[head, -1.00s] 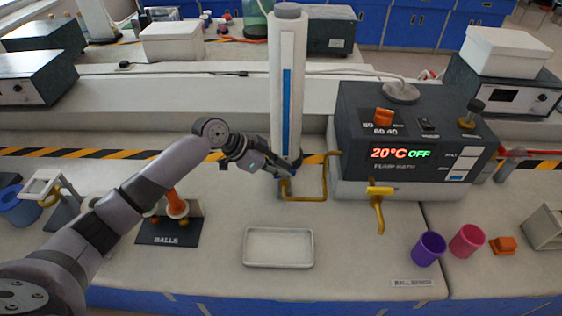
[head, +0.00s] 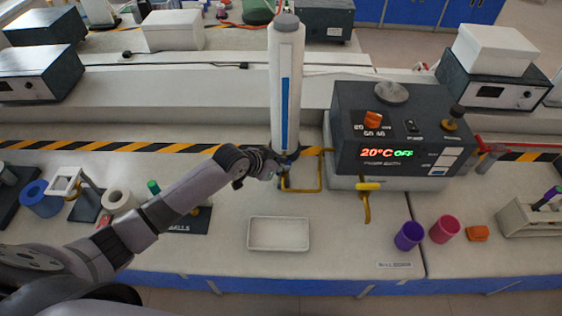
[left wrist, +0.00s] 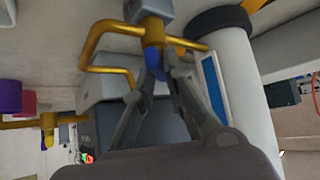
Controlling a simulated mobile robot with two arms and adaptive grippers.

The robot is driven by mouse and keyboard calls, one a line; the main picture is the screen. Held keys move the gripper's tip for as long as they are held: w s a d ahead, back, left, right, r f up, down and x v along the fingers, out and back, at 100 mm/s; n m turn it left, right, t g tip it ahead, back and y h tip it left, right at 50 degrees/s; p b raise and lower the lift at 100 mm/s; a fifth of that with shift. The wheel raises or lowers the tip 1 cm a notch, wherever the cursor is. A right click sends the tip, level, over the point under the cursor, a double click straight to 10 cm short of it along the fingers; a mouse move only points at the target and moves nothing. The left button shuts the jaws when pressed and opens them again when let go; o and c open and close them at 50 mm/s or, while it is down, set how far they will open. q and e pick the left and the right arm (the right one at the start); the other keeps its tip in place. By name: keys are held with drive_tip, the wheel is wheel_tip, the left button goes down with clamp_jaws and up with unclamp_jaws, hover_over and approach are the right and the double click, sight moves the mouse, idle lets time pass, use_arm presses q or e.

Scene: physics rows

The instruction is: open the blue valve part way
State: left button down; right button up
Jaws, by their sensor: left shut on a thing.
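The tall white column (head: 286,85) with a blue level strip stands left of the dark heating bath. The blue valve (left wrist: 153,60) sits at its foot, where the yellow pipe (head: 320,180) comes out. My left gripper (head: 282,164) is at the foot of the column. In the left wrist view both fingers of the left gripper (left wrist: 153,76) close around the blue valve handle from its two sides. In the head view my gripper hides most of the valve, and its exact turn is hard to tell. My right gripper is not in view.
The bath (head: 400,130) reads 20°C OFF and has a yellow tap (head: 367,187) in front. A white tray (head: 278,247) lies below the pipe. Purple (head: 408,236) and pink (head: 444,229) cups stand to the right.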

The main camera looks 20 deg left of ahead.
use_arm(q)
drive_tip(key=shift+s+f, duration=0.1)
drive_tip(key=c, duration=1.7)
unclamp_jaws()
drive_tip(key=shift+o, duration=0.2)
drive_tip(key=v, duration=1.2)
